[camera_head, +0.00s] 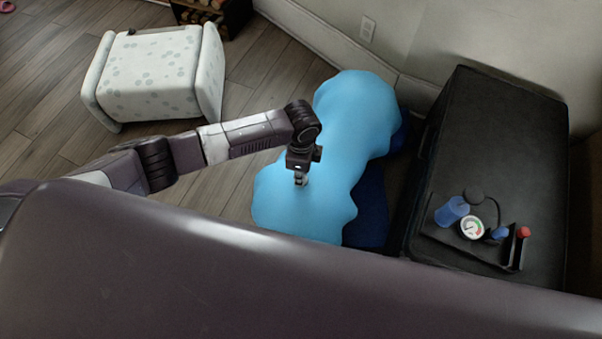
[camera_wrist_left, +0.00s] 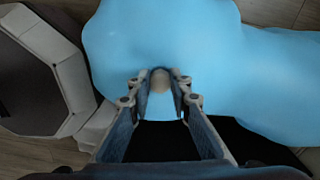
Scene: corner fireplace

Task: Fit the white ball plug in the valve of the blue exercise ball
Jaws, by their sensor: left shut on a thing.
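The blue exercise ball (camera_head: 338,165) is a light blue, lumpy, sagging form lying on the floor by the wall, and it fills much of the left wrist view (camera_wrist_left: 225,75). My left gripper (camera_head: 300,180) points down at the near left part of the ball. In the left wrist view its fingers are shut on a small, pale, rounded thing, apparently the white ball plug (camera_wrist_left: 160,80), with the ball's surface right behind it. Whether the plug touches the ball I cannot tell. The valve cannot be made out. My right gripper is not in view.
A black chest (camera_head: 500,140) stands right of the ball, with a gauge (camera_head: 472,228), a blue cup (camera_head: 451,211) and small items on top. A dark blue thing (camera_head: 371,205) lies under the ball. A pale patterned stool (camera_head: 158,75) stands at left; wooden floor between is clear.

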